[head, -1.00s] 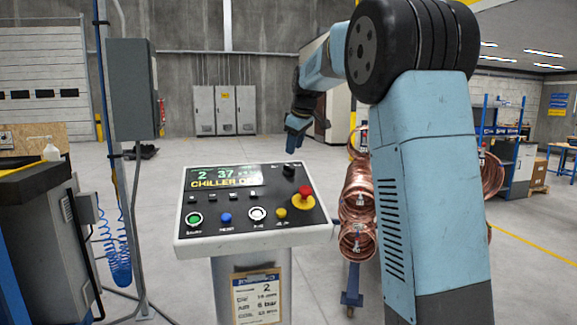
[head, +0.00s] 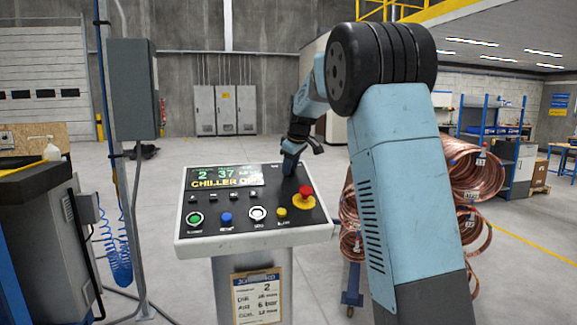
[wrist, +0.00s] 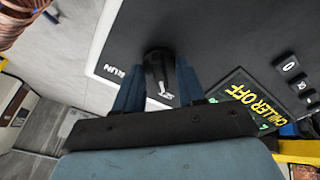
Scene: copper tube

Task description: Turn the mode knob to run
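The mode knob (wrist: 157,68) is a dark knob with a white mark, on the control panel (head: 182,225). In the wrist view it lies between the two blue fingers of my gripper (wrist: 160,85). The fingers stand apart, one on each side of it; I cannot tell whether they press on it. The white label RUN (wrist: 115,73) is to the left of the knob. The white mark points down in the picture, away from RUN. In the head view my gripper (head: 289,168) is at the panel's back right and hides the knob. The display (head: 225,177) reads CHILLER OFF.
A red emergency button (head: 305,193) on a yellow base sits close in front of my gripper. Several buttons line the panel's front, including a green one (head: 195,218). Copper coils (head: 476,178) hang to the right behind my arm. A grey cabinet (head: 133,90) stands at left.

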